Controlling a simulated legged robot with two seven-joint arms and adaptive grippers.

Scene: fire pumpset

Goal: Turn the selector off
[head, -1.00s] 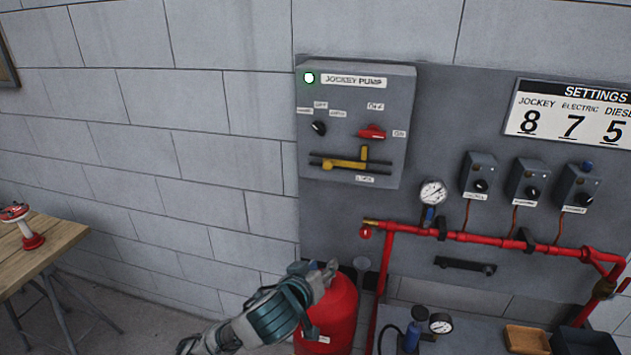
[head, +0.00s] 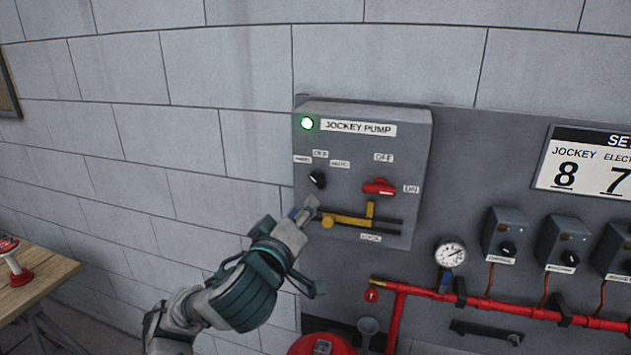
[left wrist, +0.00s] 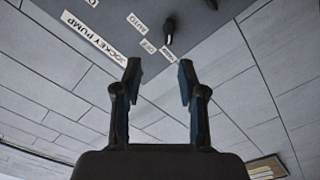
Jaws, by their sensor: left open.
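The grey jockey pump box (head: 350,225) hangs on the wall panel. Its black selector knob (head: 318,179) sits at the left of the face, below small labels, one reading OFF. The knob also shows at the top of the left wrist view (left wrist: 169,30), beyond the fingertips. To its right are a red switch (head: 379,187) and a yellow lock lever (head: 345,221). My left gripper (head: 308,208) is just below the selector in the head view, apart from it. In the left wrist view its two fingers (left wrist: 158,72) are spread with nothing between. My right gripper is not in view.
A green lamp (head: 307,123) glows on the box's upper left. Red pipes (head: 500,308) with a gauge (head: 450,253) and small control boxes (head: 505,235) are to the right. A red cylinder (head: 322,344) stands below. A wooden table (head: 35,275) is at the left.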

